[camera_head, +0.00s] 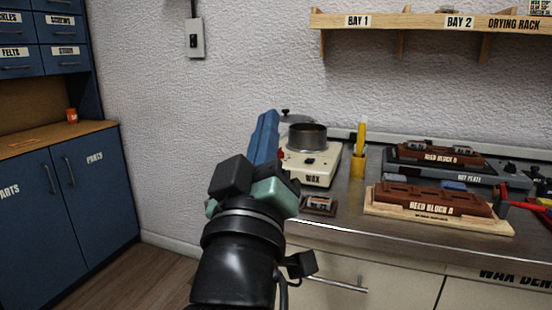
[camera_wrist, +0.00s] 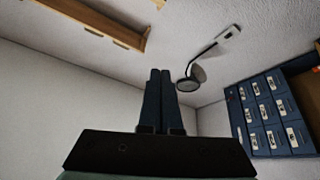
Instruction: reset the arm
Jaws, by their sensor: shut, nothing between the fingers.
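My gripper (camera_head: 265,138) is raised in front of the bench in the head view, with its blue fingers pointing up. In the wrist view, the two fingers of my gripper (camera_wrist: 160,75) lie side by side and touch, with nothing between them. The gripper is apart from everything on the bench. It hides part of the wall and the left end of the bench in the head view.
The metal bench (camera_head: 340,225) holds a wax pot (camera_head: 307,138), reed block A (camera_head: 428,198), reed block B (camera_head: 440,154) and a yellow tool (camera_head: 361,138). A wooden shelf (camera_head: 410,20) hangs above. Blue cabinets (camera_head: 85,195) stand left. A lamp (camera_wrist: 188,84) shows in the wrist view.

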